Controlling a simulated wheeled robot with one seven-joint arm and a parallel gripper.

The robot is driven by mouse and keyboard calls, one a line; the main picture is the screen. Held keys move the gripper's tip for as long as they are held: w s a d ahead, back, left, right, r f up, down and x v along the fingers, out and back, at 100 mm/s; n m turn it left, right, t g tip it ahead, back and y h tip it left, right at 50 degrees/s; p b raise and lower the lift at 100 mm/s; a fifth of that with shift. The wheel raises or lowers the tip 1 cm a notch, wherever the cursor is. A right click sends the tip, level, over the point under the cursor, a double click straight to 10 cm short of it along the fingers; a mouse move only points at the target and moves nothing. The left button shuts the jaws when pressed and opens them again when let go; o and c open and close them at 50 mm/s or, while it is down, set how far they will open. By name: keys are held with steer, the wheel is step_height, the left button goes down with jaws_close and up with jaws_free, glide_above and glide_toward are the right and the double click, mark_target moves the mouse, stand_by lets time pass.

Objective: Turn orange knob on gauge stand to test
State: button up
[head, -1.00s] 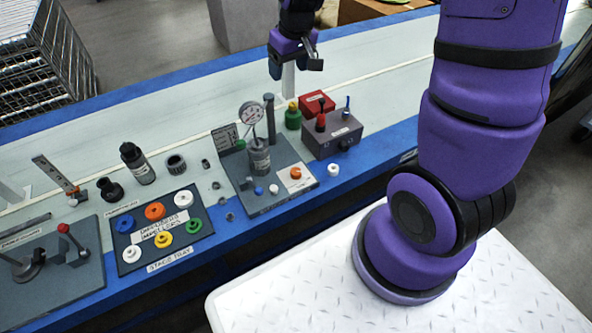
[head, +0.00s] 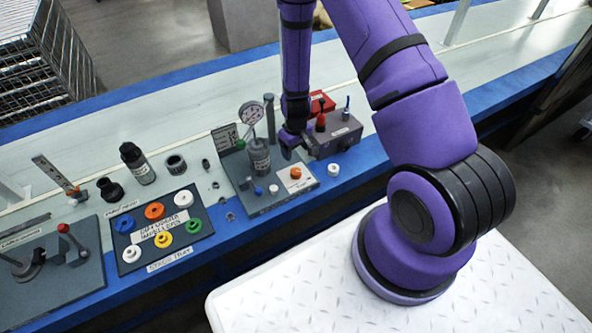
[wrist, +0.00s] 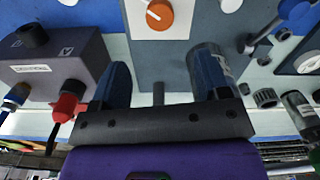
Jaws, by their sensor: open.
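The gauge stand (head: 262,205) is a dark grey plate with a round gauge (head: 250,113) on a grey cylinder (head: 258,158). The orange knob (head: 296,173) sits on a white label at its right front. In the wrist view the orange knob (wrist: 159,15) shows a white pointer line and lies beyond the fingertips, near the top edge. My gripper (head: 290,148) is just behind and above the knob, between the gauge cylinder and the grey box. In the wrist view my gripper (wrist: 163,78) is open, its two fingers wide apart with nothing between them.
A grey box (head: 335,138) with a red plug and a blue plug stands close on the right. A white knob (head: 333,169) is at the bench edge. A tray (head: 182,252) of coloured rings lies to the left. The gauge cylinder (wrist: 215,62) is close to the right finger.

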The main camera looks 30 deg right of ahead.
mark_target(296, 171)
step_height(296, 171, down, 11)
steer(key=shift+f, duration=0.1)
stand_by(0.6)
steer(key=c, duration=0.9)
